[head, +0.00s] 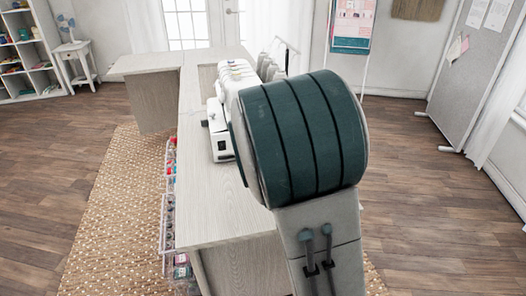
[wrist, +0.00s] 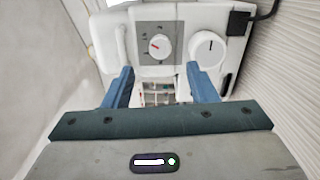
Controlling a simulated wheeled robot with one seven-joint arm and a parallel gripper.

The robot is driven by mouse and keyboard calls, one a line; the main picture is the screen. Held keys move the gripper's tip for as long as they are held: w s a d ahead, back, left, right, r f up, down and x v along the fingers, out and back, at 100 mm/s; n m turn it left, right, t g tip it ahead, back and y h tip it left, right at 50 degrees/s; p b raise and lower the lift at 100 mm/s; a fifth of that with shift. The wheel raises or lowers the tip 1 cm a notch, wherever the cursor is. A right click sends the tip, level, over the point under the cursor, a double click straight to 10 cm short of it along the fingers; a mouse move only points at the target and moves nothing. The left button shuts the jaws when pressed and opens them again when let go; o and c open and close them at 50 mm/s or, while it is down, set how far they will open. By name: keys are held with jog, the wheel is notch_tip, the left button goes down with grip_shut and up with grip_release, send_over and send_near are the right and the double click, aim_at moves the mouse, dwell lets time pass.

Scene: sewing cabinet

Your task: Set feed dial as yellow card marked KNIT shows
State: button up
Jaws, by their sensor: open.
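The white machine (head: 222,148) stands on the table, partly hidden behind my arm in the head view. In the wrist view two dials show on its face. A small white dial (wrist: 158,46) with a red pointer sits on a grey panel with small marks around it; the pointer leans to the upper left. A larger white dial (wrist: 207,48) to its right has a black line pointing up. I cannot read which is the feed dial. My gripper (wrist: 161,80) is open, its blue fingers apart, below the dials in the picture and empty. I cannot make out a yellow card marked KNIT.
The pale wood table (head: 205,215) runs along the machine, with bare top to the front. Racks of small items (head: 168,225) hang on its left side. A black block with a cable (wrist: 237,24) sits at the machine's right. Clear floor (head: 440,200) lies to the right.

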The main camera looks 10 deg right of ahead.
jog(key=s+b, duration=0.4)
jog(key=s, duration=0.2)
jog(key=shift+s+b, duration=0.1)
jog(key=shift+b, duration=0.2)
dwell(0.3)
jog(key=s+r+m+g+p, duration=0.5)
jog(key=s+m+g+p, duration=0.2)
jog(key=s+m+p, duration=0.2)
jog(key=s+r+m+g+p, duration=0.5)
jog(key=s+m+g+p, duration=0.3)
jog(key=s, duration=0.5)
jog(key=shift+s+r+m+p, duration=0.4)
jog(key=shift+m+p, duration=0.6)
jog(key=shift+p, duration=0.1)
